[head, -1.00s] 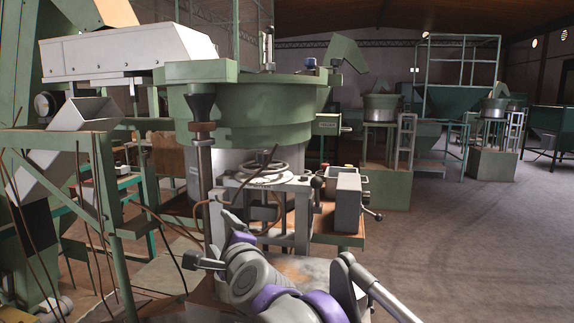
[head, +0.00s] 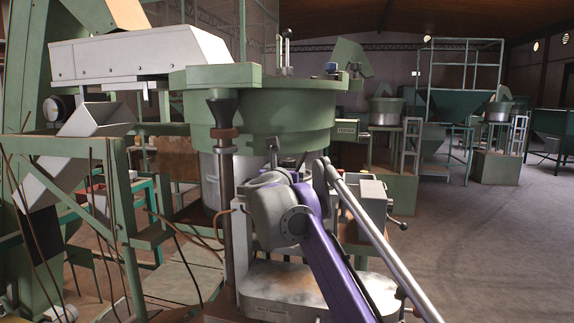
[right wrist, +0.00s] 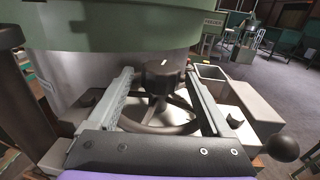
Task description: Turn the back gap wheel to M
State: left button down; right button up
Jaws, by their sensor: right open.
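A dark spoked handwheel (right wrist: 158,120) stands under the green bowl in the right wrist view, and I take it for the gap wheel. Its black hub knob (right wrist: 163,76) has a short white mark on top. My right gripper (right wrist: 160,80) is open, its two grey fingers either side of the knob, with gaps showing between. I cannot tell whether either finger touches the wheel. No letter M or scale is readable. In the head view my right arm hides the wheel and most of the gripper. My left gripper is not in view.
The green feeder bowl (head: 263,115) overhangs the wheel closely. A grey box (right wrist: 250,104) and a black ball knob (right wrist: 283,149) lie to the right in the wrist view. A dark post (head: 226,185) stands left of my arm. Open floor (head: 480,245) lies to the right.

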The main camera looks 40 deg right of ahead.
jog(key=shift+x, duration=0.8)
grip_shut()
